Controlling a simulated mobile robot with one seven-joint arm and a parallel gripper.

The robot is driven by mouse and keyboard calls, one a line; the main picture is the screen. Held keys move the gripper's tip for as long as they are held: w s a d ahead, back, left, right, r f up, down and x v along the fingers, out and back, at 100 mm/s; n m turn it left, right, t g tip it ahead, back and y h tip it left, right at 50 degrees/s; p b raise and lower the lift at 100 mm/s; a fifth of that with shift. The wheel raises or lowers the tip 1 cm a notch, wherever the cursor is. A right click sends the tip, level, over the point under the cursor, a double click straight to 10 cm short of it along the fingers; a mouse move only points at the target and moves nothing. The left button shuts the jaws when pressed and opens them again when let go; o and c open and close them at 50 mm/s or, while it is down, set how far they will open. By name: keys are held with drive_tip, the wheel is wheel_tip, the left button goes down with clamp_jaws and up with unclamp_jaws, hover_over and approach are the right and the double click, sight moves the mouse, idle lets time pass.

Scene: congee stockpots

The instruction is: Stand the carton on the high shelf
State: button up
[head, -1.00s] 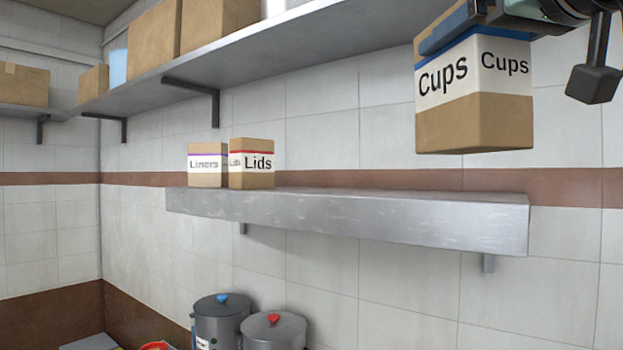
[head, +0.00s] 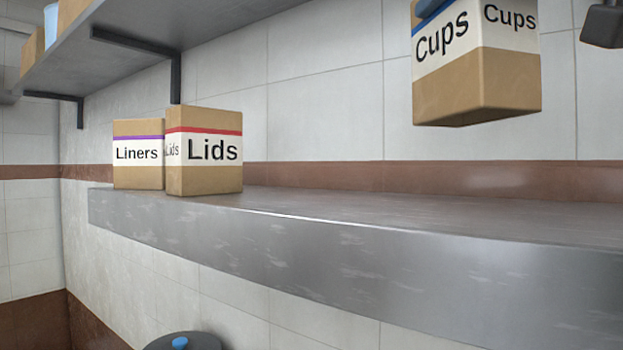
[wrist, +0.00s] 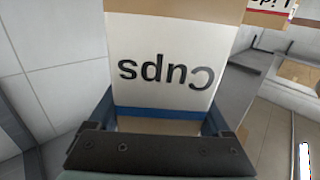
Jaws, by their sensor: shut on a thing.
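The Cups carton (head: 475,85) is brown with a white band and a blue stripe. It hangs upright in the air above the right part of a thick metal shelf (head: 330,255), with a visible gap beneath it. In the wrist view the carton (wrist: 165,60) shows its Cups label upside down. My gripper (wrist: 160,112) is shut on it, with a finger on each side. In the head view only a blue finger shows at the carton's top, cut off by the frame. An upper shelf (head: 130,55) runs along the wall at top left.
A Liners carton (head: 138,155) and a Lids carton (head: 205,155) stand side by side on the left of the metal shelf. The shelf top (head: 400,205) right of them is clear. A bracket (head: 175,78) hangs under the upper shelf. A pot lid (head: 183,342) shows below.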

sight(474, 119)
drive_tip(key=f, duration=0.3)
drive_tip(key=f+p, duration=0.1)
drive_tip(key=f, duration=0.2)
drive_tip(key=f+p, duration=0.1)
drive_tip(key=f, duration=0.2)
drive_tip(key=shift+s+f, duration=0.2)
drive_tip(key=shift+s, duration=0.25)
drive_tip(key=shift+f, duration=0.2)
drive_tip(key=o, duration=1.5)
